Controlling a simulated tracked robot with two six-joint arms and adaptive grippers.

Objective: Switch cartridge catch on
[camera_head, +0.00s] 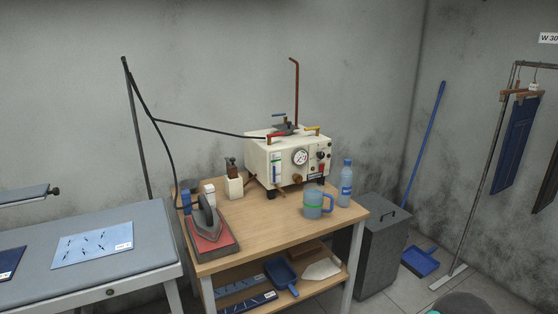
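A cream-coloured pneumatic unit (284,160) stands at the back of the wooden table. Its front carries a round gauge (300,157), a blue-and-white vertical indicator (276,169) and small dark knobs (320,155) at the right. Red and yellow parts and a small blue-topped lever lie on its top, and a rust-brown pipe (296,88) rises behind. I cannot tell which part is the cartridge catch or how it is set. Neither of my grippers is in view.
On the wooden table (265,240) are an iron (207,218) on a red pad, a blue mug (315,203), a water bottle (346,183) and a small cream holder (233,187). A black hose (205,128) runs to the unit. A grey bin (375,250) stands right.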

